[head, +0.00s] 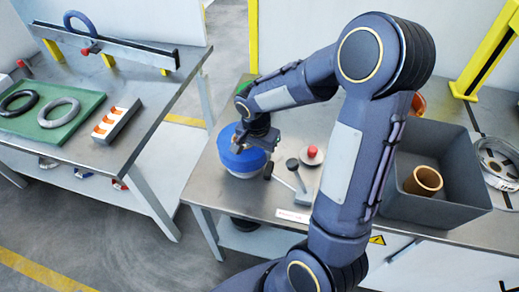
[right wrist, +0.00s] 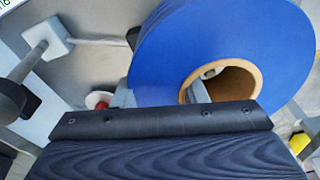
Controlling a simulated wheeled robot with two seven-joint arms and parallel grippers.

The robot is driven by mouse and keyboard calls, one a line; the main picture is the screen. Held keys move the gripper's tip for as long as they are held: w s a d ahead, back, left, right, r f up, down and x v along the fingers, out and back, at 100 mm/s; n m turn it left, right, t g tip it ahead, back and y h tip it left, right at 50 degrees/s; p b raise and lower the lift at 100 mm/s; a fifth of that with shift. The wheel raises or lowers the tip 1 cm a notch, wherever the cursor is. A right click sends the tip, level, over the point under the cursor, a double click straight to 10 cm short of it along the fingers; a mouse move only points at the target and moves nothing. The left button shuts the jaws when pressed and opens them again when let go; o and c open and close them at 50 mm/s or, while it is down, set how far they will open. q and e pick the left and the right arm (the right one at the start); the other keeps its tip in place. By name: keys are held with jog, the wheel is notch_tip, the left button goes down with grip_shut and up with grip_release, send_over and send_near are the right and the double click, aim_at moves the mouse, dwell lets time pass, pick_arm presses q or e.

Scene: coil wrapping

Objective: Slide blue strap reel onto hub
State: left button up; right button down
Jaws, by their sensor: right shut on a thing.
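The blue strap reel (head: 240,155) is at the left end of the right-hand steel bench, with a pale part under it. In the right wrist view the reel (right wrist: 228,38) shows a flat blue face and a brown cardboard core (right wrist: 240,85). My right gripper (head: 262,137) is shut on the reel's wall. In the right wrist view one finger reaches into the core and the other is at the outer edge. A small pale thing shows inside the core. I cannot clearly make out the hub; the reel and my arm may hide it. My left gripper is not in view.
A red button (head: 312,152) and a black-knobbed lever (head: 292,163) stand just right of the reel. A grey bin (head: 455,205) holds a tan roll (head: 423,181). The left bench has a green mat (head: 50,122) with rings. An open gap separates the benches.

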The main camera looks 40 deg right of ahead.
jog(key=shift+f+b, duration=1.2)
jog(key=shift+f, duration=0.05)
jog(key=c, duration=1.1)
grip_release()
jog(key=shift+r, duration=0.1)
jog(key=o, duration=0.3)
jog(key=shift+s, duration=0.1)
jog(key=r, duration=0.6)
jog(key=shift+s+a+r+p, duration=0.1)
jog(key=shift+a+r+p, duration=0.25)
jog(key=shift+a+p, duration=0.05)
jog(key=shift+s+r, duration=0.1)
jog(key=shift+r, duration=0.4)
